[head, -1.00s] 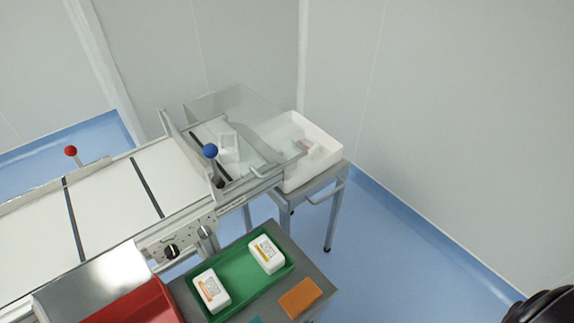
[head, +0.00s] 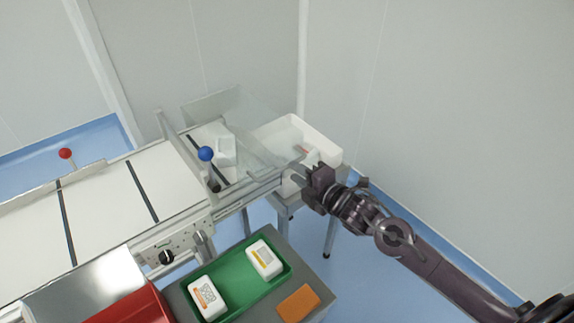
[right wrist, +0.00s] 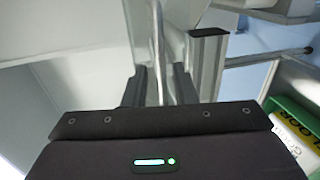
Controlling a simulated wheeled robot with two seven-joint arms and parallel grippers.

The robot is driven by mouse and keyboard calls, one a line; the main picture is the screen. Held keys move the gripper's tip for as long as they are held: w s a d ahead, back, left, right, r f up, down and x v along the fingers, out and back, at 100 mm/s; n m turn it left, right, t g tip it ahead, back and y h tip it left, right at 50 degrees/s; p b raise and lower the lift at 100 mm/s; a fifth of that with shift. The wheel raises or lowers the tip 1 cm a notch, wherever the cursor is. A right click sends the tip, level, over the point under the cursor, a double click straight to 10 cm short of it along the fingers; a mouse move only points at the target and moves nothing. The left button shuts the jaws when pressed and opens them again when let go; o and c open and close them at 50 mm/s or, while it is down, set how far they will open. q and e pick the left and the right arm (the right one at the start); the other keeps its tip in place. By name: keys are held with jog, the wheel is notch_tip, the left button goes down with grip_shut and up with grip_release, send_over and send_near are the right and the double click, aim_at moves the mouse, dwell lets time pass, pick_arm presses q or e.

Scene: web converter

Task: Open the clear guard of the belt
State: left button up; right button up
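The clear guard (head: 258,118) covers the far right end of the belt (head: 165,176); its see-through panels make its exact angle hard to read. Its metal handle bar is on the near right side, partly hidden by my right gripper in the head view. My right gripper (head: 297,174) is at that handle. In the right wrist view, the handle bar (right wrist: 158,48) runs between the two dark fingers (right wrist: 158,86), which stand apart with gaps visible beside the bar. My left gripper is not in view.
A white bin (head: 322,146) stands on a metal stand just beyond the belt end. A blue-knobbed lever (head: 206,154) and a red-knobbed one (head: 65,154) rise from the belt's sides. A green tray (head: 232,292) with white packs sits in front on a grey surface.

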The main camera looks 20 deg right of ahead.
jog(key=x, duration=0.5)
jog(key=shift+p, duration=0.3)
jog(key=shift+d, duration=0.1)
grip_shut()
